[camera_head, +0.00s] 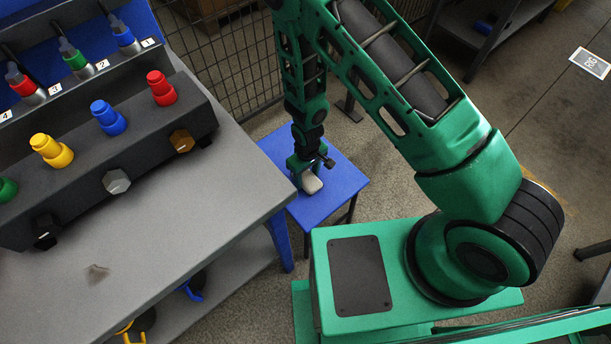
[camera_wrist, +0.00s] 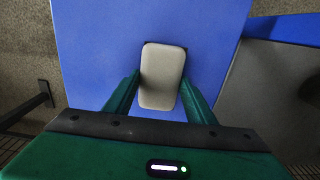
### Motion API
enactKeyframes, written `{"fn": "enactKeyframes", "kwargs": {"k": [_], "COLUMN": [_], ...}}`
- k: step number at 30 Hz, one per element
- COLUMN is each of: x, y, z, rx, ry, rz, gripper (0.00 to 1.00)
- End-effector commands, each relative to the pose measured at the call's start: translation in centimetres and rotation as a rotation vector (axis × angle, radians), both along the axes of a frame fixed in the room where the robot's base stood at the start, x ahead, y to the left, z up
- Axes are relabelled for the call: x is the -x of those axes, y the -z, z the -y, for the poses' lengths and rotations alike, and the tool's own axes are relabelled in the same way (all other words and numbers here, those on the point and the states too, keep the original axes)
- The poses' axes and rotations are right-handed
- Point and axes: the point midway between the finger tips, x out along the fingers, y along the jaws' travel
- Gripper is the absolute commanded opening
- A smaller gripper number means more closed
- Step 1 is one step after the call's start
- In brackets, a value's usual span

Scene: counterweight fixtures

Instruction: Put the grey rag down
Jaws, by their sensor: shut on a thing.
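The grey rag (camera_wrist: 163,76) is a pale grey, rounded block shape between the two green fingers of my gripper (camera_wrist: 162,95) in the wrist view. In the head view the rag (camera_head: 311,182) shows just below my gripper (camera_head: 307,174), over the small blue table (camera_head: 342,168). My gripper is shut on the rag. In the wrist view the blue tabletop (camera_wrist: 100,45) lies beneath it. I cannot tell whether the rag touches the tabletop.
A grey workbench (camera_head: 190,215) stands left of the blue table, with a dark fixture (camera_head: 75,170) carrying coloured knobs. A wire mesh fence (camera_head: 228,60) runs behind. The blue tabletop around the rag is clear.

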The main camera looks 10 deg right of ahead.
Motion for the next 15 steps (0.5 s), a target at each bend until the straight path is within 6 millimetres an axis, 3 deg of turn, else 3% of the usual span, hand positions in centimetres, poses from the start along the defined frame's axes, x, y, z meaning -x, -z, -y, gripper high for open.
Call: {"fn": "enactKeyframes", "kwargs": {"k": [11,12,14,15], "x": [0.01,-0.01,-0.01,-0.01], "y": [0.61,0.63,0.6,0.6], "z": [0.03,0.02,0.02,0.02], "rx": [0.0,-0.001,-0.001,-0.001], "ry": [0.0,0.0,0.0,0.0], "rz": [0.0,0.001,0.001,0.001], "gripper": [0.22,0.55,0.69,0.69]}}
